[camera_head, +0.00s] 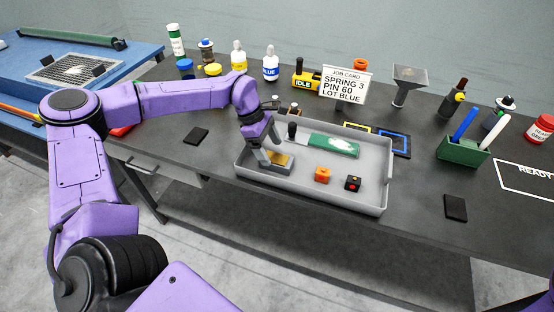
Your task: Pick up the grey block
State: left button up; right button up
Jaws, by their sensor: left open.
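My left gripper (270,153) reaches down into the left part of the grey tray (384,185). It is open, with its fingers low over a small grey piece with a tan top (281,159). The fingers partly hide this piece, and I cannot tell whether they touch it. I cannot make out for certain that it is the grey block. An orange block (322,175) and a black block with a red spot (353,184) sit in the tray's front part. My right gripper is out of view.
A green and white board (333,145) lies at the tray's back, with a dark upright cylinder (292,131) beside it. Behind stand bottles and a job card (343,87). A green pen holder (463,150) stands right. Dark flat pads (196,136) lie on the table.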

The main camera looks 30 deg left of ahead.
aim_at(276, 157)
pick_arm(q)
jog(key=x, duration=0.1)
jog(key=p+x, duration=0.1)
jog(key=x, duration=0.2)
jog(key=shift+w+f+p, duration=0.3)
jog(key=shift+w+p, duration=0.05)
jog(key=shift+f, duration=0.3)
jog(key=shift+r, duration=0.1)
jog(key=c, duration=1.4)
